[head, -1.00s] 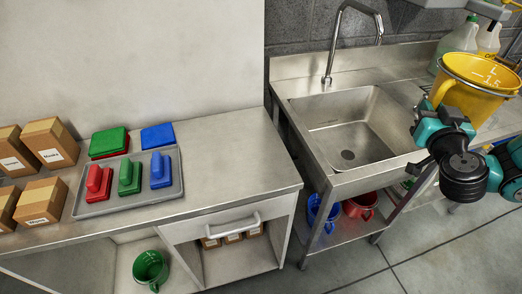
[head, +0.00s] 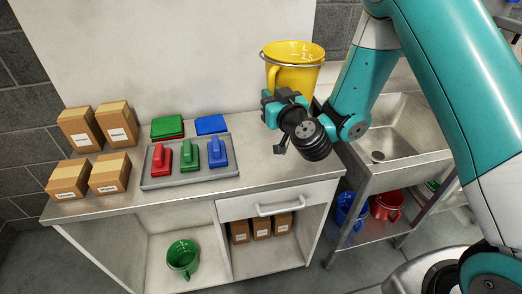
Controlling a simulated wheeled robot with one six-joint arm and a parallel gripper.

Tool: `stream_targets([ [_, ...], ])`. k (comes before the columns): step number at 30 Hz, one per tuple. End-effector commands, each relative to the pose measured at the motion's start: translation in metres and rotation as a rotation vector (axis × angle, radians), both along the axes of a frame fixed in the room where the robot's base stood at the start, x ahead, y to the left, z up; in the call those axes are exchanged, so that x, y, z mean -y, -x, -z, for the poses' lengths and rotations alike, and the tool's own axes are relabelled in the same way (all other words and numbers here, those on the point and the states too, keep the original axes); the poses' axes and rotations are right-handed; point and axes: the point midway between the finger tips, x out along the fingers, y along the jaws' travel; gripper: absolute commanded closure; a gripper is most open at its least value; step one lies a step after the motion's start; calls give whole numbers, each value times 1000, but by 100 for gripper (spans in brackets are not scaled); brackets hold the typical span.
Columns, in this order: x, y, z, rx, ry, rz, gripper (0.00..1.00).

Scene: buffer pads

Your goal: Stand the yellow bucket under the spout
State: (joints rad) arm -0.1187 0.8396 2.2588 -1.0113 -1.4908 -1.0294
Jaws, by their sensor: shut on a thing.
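The yellow bucket (head: 292,76) is upright in the head view, held above the right end of the steel counter. My gripper (head: 283,101) is shut on the bucket, at its lower near side. The sink (head: 397,133) is to the right of the bucket, partly covered by my arm. The spout is hidden behind my arm.
A grey tray (head: 160,184) with red, green and blue handled pads is on the counter (head: 265,171). Green (head: 167,127) and blue (head: 211,124) pads lie behind it. Several cardboard boxes (head: 112,124) stand left. A green bucket (head: 183,257) is below; blue (head: 350,212) and red (head: 386,205) buckets are under the sink.

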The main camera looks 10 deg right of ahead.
Motion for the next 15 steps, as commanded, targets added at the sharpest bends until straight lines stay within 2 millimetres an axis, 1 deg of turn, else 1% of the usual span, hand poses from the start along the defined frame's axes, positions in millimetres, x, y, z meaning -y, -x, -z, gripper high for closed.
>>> stream_targets([
  [1,0,0,21,0,1,0,100],
  [3,0,0,40,0,1,0,100],
  [12,-2,0,113,0,1,-2,100],
  [15,-2,0,132,0,1,-2,100],
])
